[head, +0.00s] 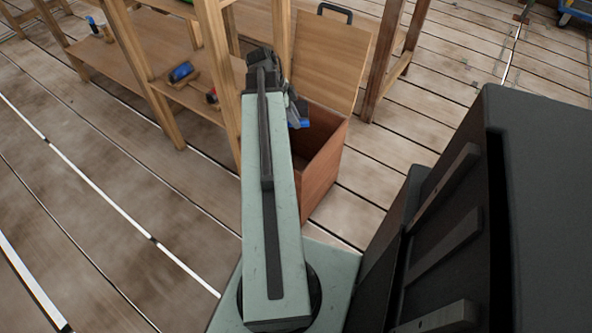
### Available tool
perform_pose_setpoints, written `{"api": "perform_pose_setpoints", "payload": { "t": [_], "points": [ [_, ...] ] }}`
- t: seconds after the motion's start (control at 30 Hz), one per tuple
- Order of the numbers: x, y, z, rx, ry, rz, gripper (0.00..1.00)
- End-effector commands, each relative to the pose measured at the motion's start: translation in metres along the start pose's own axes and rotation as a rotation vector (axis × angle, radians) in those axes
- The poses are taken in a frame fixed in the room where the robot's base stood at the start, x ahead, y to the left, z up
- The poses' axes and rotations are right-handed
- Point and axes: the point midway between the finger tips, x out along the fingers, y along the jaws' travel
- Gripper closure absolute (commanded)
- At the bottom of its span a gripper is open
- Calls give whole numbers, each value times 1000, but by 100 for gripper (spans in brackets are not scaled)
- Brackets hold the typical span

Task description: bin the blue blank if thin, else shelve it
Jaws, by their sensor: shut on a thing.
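My arm reaches away from my body to the wooden bin (327,163), a reddish-brown box with its lighter lid (325,55) raised. My gripper (294,108) is at the arm's far end, over the near left part of the bin's opening and mostly hidden by the arm. It is shut on the blue blank (301,124), of which only a small blue part shows. The blank's thickness cannot be told from this view. The bin's inside is partly hidden by my arm.
A wooden shelf unit (155,82) stands left of the bin, with a blue item (181,71) and a red-and-black item (212,97) on its lower board. Wooden posts (385,60) stand behind the bin on the right. Plank floor (120,190) is clear at left.

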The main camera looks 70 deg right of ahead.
Motion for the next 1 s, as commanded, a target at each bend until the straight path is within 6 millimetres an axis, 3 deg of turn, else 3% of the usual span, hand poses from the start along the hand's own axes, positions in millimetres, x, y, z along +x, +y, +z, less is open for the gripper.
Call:
{"api": "perform_pose_setpoints", "payload": {
  "t": [0.4, 0.7, 0.73, 0.8, 1.0],
  "points": [
    [51, 0, 21, 0, 0, 0, 100],
    [52, 0, 22, -1, 0, 0, 100],
    [52, 0, 22, -1, 0, 0, 76],
    [52, 0, 22, -1, 0, 0, 56],
    [52, 0, 22, -1, 0, 0, 53]
  ]
}}
